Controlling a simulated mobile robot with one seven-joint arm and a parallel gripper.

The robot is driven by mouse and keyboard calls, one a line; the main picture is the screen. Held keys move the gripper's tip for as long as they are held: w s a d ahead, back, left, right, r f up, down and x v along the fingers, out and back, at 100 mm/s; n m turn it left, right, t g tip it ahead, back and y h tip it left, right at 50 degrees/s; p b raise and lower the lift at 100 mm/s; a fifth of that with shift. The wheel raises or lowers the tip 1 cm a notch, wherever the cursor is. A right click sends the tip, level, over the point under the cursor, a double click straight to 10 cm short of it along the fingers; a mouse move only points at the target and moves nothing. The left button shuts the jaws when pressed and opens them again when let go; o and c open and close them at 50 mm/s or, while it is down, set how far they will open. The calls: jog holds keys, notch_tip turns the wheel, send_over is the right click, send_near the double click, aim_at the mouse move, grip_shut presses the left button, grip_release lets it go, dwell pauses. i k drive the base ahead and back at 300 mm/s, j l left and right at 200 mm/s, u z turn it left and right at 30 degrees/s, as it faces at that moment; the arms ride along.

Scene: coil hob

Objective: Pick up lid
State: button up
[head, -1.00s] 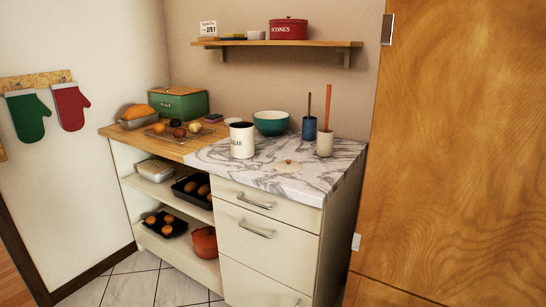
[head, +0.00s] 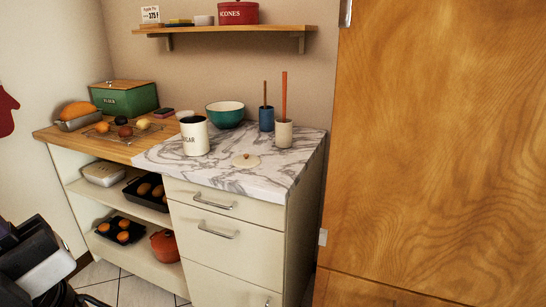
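The lid (head: 245,160) is a small, round, cream disc with a tan knob on top. It lies on the marble counter (head: 225,179), in front of and to the right of the open white sugar canister (head: 194,136). Part of my arm shows at the lower left, well away from the counter. My gripper's fingertips cannot be made out, and nothing is seen held.
A teal bowl (head: 225,114) stands behind the canister. A blue holder (head: 266,118) and a cream holder (head: 283,133) with upright utensils stand right of the lid. A shelf (head: 225,31) hangs above. A wooden door (head: 430,150) fills the right side.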

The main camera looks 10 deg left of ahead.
aim_at(246, 160)
jog(key=i+j+z, duration=0.2)
jog(key=j, duration=0.3)
jog(key=j+z, duration=0.2)
jog(key=j, duration=0.25)
jog(key=i+j, duration=0.1)
jog(key=j, duration=0.4)
jog(key=i+j+z, duration=0.1)
jog(key=j, duration=0.45)
